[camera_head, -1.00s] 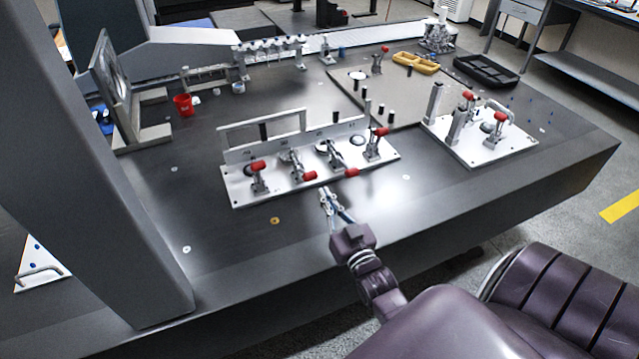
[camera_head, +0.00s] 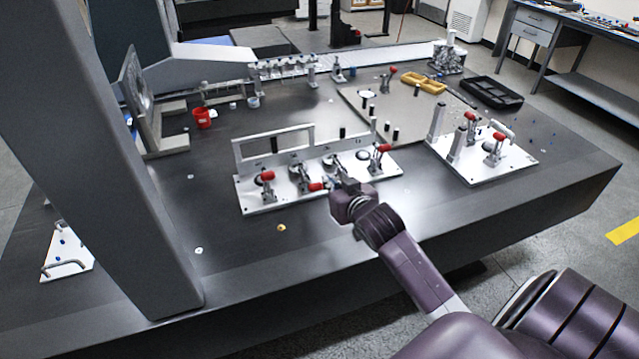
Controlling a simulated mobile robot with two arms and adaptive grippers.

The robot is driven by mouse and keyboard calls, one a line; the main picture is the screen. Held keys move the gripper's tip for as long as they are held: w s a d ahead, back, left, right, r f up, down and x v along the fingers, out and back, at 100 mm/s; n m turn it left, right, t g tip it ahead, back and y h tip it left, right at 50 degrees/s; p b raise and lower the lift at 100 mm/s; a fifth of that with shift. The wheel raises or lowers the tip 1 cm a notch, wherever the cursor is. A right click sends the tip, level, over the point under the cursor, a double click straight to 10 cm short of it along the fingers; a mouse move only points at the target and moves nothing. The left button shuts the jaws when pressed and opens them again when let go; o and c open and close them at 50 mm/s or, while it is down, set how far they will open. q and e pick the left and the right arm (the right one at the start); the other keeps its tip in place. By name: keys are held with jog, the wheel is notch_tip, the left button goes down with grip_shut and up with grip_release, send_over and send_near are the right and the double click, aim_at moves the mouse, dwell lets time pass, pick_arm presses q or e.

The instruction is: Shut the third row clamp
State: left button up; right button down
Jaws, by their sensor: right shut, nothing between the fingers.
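A white plate (camera_head: 258,207) on the table carries a row of toggle clamps with red handles. The third row clamp (camera_head: 336,164) is right of the middle; its red handle is hidden behind my right gripper (camera_head: 340,180). The second clamp's handle (camera_head: 316,186) lies low toward the front edge. The leftmost clamp's handle (camera_head: 267,175) and the rightmost clamp's handle (camera_head: 383,148) are raised. My right gripper is shut and empty at the front of the third clamp; whether it touches the clamp cannot be told. My left gripper is not in view.
Another white fixture plate (camera_head: 500,167) with posts and red-handled clamps stands to the right. The table front (camera_head: 250,240) is mostly clear.

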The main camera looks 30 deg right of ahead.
send_over(316, 188)
notch_tip(316, 188, down, 4)
jog(key=r, duration=0.1)
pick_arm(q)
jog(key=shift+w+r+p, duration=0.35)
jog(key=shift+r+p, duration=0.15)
pick_arm(e)
jog(key=shift+s+f, duration=0.25)
jog(key=shift+f, duration=0.95)
jog(key=shift+s+f, duration=0.25)
jog(key=shift+f, duration=0.95)
